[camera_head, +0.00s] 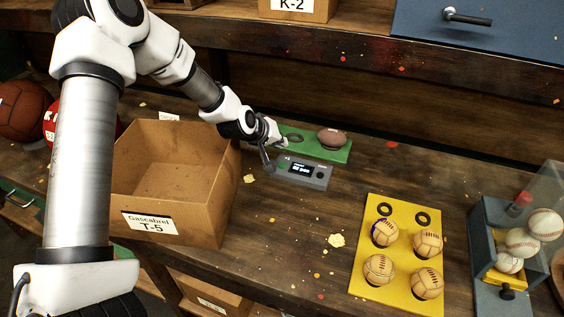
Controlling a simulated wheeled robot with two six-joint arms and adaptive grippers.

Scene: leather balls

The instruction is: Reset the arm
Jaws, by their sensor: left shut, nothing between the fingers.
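My left arm comes in from the upper left. Its gripper (276,146) is shut and empty, at the left end of the green board and just above the grey device. The grey device (301,172) has a small lit display. The green board (323,152) carries a brown leather ball (332,138) at its right and a dark ring (295,137) at its left. I cannot tell whether the fingertips touch the device. My right gripper is not in view.
An open cardboard box (150,196) labelled T-5 stands on the workbench below my left arm. A yellow board (398,257) holds several stitched balls. A grey dispenser (483,240) with baseballs (522,241) is at the right. Bare bench (300,235) lies between box and yellow board.

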